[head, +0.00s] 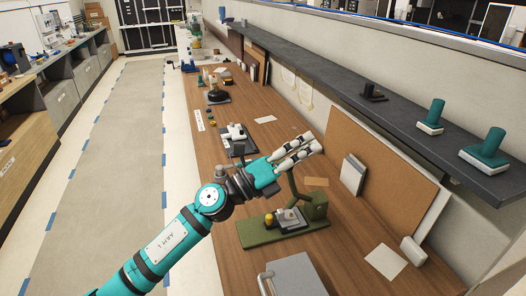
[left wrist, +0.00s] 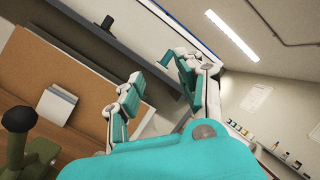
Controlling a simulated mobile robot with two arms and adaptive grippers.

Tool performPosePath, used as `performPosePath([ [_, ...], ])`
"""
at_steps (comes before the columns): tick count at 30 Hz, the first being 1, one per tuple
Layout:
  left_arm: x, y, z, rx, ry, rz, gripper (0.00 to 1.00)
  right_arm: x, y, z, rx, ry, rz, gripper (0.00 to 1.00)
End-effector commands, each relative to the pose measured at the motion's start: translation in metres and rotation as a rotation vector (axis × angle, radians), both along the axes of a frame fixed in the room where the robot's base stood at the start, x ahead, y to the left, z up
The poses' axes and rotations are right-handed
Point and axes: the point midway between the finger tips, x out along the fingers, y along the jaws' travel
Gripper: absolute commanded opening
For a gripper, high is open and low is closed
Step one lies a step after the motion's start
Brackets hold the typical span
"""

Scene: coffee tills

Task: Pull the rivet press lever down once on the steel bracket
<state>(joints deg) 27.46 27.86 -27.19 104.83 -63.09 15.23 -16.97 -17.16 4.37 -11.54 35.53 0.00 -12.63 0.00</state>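The olive-green rivet press (head: 316,207) stands on its flat green base on the wooden bench. A light grey piece that looks like the steel bracket (head: 289,215) sits on the base, next to a yellow knob (head: 269,219). My left gripper (head: 312,146) is above and behind the press, fingers apart and empty. In the left wrist view the spread fingers (left wrist: 158,78) show nothing between them; part of the press (left wrist: 18,122) shows at the left edge. My right gripper is out of view.
A cork board (head: 372,165) and a stack of white sheets (head: 352,175) stand behind the press. A grey shelf (head: 345,85) runs above the bench. A grey box with a handle (head: 297,276) is in front. Another black-based device (head: 237,140) stands farther along.

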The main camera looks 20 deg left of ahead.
Motion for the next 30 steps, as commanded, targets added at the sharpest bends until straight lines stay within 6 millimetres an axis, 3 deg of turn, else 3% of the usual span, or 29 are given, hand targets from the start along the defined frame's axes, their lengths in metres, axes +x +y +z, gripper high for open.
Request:
performPosePath([
  [2,0.01,-0.011,-0.004,0.315,-0.14,-0.081,0.38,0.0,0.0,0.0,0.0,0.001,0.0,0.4],
  [5,0.024,0.0,-0.026,0.686,-0.233,-0.163,0.38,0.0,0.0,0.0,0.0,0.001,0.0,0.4],
  [9,0.044,0.048,-0.049,1.088,-0.248,-0.225,0.38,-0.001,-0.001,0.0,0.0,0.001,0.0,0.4],
  [12,0.053,0.082,-0.056,1.263,-0.22,-0.247,0.38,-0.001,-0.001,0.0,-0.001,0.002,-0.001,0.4],
  [15,0.056,0.1,-0.059,1.349,-0.197,-0.261,0.38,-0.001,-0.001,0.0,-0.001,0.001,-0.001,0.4],
  [18,0.058,0.104,-0.062,1.377,-0.188,-0.266,0.38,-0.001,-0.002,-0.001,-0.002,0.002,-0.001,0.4],
  [30,0.079,0.07,-0.096,1.373,-0.189,-0.268,0.38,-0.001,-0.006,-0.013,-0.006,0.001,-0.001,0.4],
])
